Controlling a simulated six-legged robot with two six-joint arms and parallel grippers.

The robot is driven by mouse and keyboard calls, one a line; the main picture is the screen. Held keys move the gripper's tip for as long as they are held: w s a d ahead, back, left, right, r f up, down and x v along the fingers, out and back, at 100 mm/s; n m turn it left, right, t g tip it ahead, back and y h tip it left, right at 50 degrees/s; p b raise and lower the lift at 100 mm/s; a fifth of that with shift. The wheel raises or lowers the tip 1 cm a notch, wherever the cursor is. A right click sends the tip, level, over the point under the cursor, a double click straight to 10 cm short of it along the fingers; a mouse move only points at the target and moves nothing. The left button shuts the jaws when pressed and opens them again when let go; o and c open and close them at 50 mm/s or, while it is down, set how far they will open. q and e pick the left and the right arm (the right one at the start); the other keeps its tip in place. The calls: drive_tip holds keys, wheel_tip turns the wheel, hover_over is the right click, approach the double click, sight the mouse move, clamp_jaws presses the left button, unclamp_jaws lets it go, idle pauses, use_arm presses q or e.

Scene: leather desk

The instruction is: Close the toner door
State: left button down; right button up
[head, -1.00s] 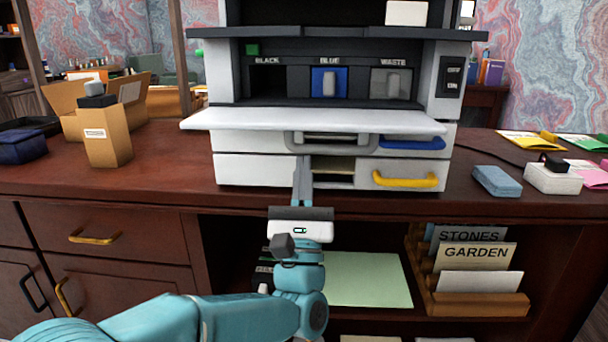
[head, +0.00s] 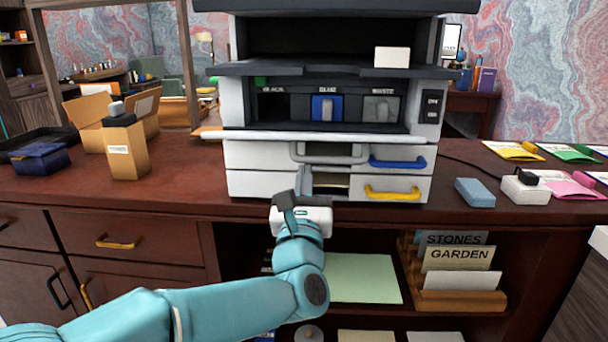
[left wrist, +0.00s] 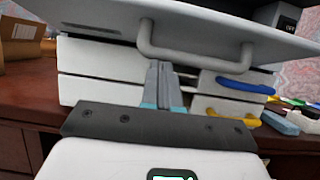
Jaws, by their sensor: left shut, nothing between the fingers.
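The toner door (head: 270,136) is a white flap folded down flat at the front of the white and dark printer. It shows nearly edge-on in the head view. Its grey bar handle (head: 328,159) hangs under the front edge, and the handle also shows large in the left wrist view (left wrist: 195,55). Behind the door the bay is open, with a blue cartridge (head: 327,107) and a grey waste cartridge (head: 381,109); the BLACK slot looks dark. My left gripper (head: 306,178) is shut and empty, its tips just below the handle. I cannot tell whether they touch. My right gripper is out of view.
Below the door are drawers with a blue handle (head: 397,162) and a yellow handle (head: 393,192); a gap shows beside my fingers. A cardboard box (head: 125,150) stands left. A blue block (head: 474,193) and a white device (head: 526,189) lie right.

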use_arm(q)
drive_tip(key=w+r+g+p, duration=0.1)
drive_tip(key=r+g+p, duration=0.2)
drive_tip(key=p, duration=0.8)
drive_tip(key=w+r+g+p, duration=0.1)
drive_tip(key=r+g+p, duration=0.2)
drive_tip(key=r+p, duration=0.3)
drive_tip(key=w+r+g+p, duration=0.1)
drive_tip(key=r+g+p, duration=0.2)
drive_tip(key=p, duration=1.3)
drive_tip(key=shift+w+r+g, duration=0.15)
drive_tip(key=shift+r+g, duration=0.05)
drive_tip(key=shift+r, duration=0.5)
drive_tip(key=shift+w+r+g, duration=0.15)
drive_tip(key=shift+r+g, duration=0.05)
drive_tip(key=shift+r, duration=0.45)
drive_tip(key=shift+w+f+p, duration=0.1)
drive_tip(key=shift+w+p, duration=0.15)
drive_tip(key=shift+p, duration=0.35)
drive_tip(key=shift+w, duration=0.45)
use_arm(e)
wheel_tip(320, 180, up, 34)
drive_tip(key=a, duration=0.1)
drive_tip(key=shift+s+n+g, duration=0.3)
use_arm(q)
drive_tip(key=shift+r, duration=0.2)
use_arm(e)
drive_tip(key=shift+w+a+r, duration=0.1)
use_arm(q)
drive_tip(key=shift+f, duration=0.1)
